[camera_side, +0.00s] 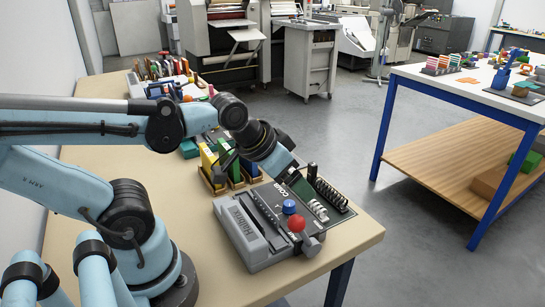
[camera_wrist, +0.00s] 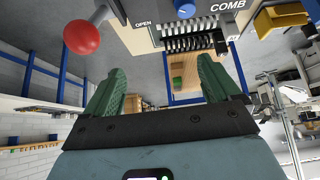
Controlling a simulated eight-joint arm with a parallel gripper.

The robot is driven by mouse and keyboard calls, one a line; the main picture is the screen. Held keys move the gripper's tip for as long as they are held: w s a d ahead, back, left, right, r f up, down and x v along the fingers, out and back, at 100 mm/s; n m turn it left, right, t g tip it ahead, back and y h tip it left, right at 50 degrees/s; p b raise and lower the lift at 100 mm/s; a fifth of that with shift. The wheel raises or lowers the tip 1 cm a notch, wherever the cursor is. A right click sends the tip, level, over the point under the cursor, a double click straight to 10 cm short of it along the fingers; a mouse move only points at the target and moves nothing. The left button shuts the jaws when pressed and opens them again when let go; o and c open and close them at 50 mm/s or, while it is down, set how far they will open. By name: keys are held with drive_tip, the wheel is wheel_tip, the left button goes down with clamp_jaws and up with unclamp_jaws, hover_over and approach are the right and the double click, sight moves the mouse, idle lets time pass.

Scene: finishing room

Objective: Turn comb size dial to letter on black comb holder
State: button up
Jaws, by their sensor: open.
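The grey punch machine (camera_side: 243,232) sits at the table's front corner. Its blue dial (camera_side: 290,207) stands upright on top, and the dial also shows at the top edge of the wrist view (camera_wrist: 185,8). The dial's pointer and size letters are too small to read. Black combs (camera_side: 330,194) stand in a row on a dark holder behind the dial, with white combs (camera_side: 318,210) in front of them. No letter is legible there. My gripper (camera_wrist: 161,65) is open and empty, its green fingers spread. In the side view it hangs above and behind the dial, apart from it.
A lever with a red ball (camera_side: 297,225) rises close beside the dial. The table (camera_side: 130,200) ends just right of the machine. A blue-legged bench (camera_side: 450,85) stands across the floor.

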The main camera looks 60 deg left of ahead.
sight(289, 203)
drive_tip(key=shift+w+a+r+n+g, duration=0.25)
drive_tip(key=shift+n+g, duration=0.15)
drive_tip(key=shift+n, duration=0.5)
drive_tip(key=c, duration=0.5)
drive_tip(key=a+n+g, duration=0.1)
drive_tip(key=n, duration=0.1)
drive_tip(key=w+a+n+g, duration=0.1)
drive_tip(key=n, duration=0.2)
drive_tip(key=w+a+r+n+g, duration=0.1)
drive_tip(key=n+g, duration=0.1)
drive_tip(key=n, duration=0.1)
drive_tip(key=shift+r, duration=0.1)
drive_tip(key=shift+w+a+f+n+g, duration=0.3)
drive_tip(key=shift+f+n, duration=0.35)
drive_tip(key=shift+f, duration=1.35)
drive_tip(key=shift+a+f+n+g, duration=0.1)
drive_tip(key=shift+f+n+g, duration=0.45)
drive_tip(key=shift+f, duration=1.45)
drive_tip(key=shift+w+a+f+n+g, duration=0.2)
drive_tip(key=shift+f+n, duration=0.5)
drive_tip(key=shift+f, duration=1.3)
drive_tip(key=c, duration=1)
